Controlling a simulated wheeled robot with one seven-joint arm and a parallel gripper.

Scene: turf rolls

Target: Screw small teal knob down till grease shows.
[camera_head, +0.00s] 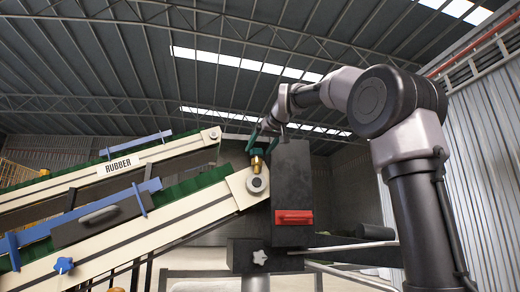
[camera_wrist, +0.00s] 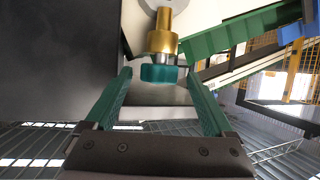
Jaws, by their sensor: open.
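The small teal knob (camera_wrist: 159,73) caps a brass cup (camera_wrist: 162,38) in the wrist view. In the head view the knob (camera_head: 257,151) sits on top of the brass cup (camera_head: 256,164), above a round bearing at the upper end of the conveyor. My gripper (camera_wrist: 159,76) is open, with one teal finger on each side of the knob and a gap visible at both sides. In the head view my gripper (camera_head: 263,144) is just above the knob. I can make out no grease on the cup or bearing.
Open air surrounds my arm above.

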